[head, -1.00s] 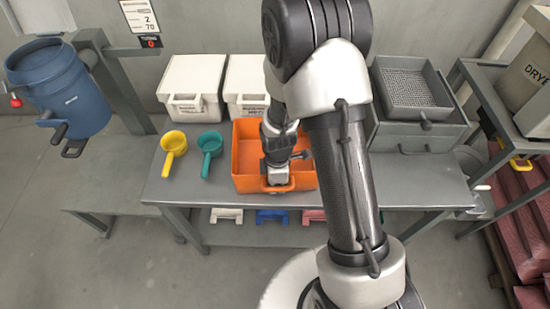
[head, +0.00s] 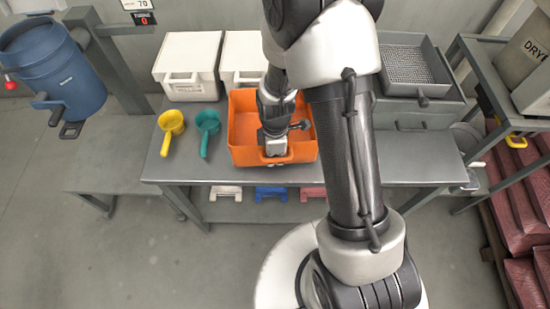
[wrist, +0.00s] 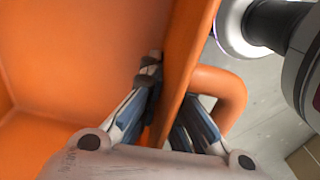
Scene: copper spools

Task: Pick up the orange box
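The orange box (head: 238,154) is an open bin over the grey table, in front of the white bins in the head view. My gripper (head: 275,150) is at its near wall. In the wrist view, my gripper (wrist: 170,105) straddles the orange wall (wrist: 187,62), one finger inside the box and the other between the wall and the looped handle (wrist: 234,92). The fingers are shut on the wall, though the outer fingertip is hidden. The box looks slightly raised from the table, but its underside is hidden.
Yellow (head: 172,124) and teal (head: 208,124) scoops lie left of the box. Two white bins (head: 190,75) stand behind. A grey container with a mesh tray (head: 410,68) stands at the right. The grey table (head: 195,168) is bare at the front left.

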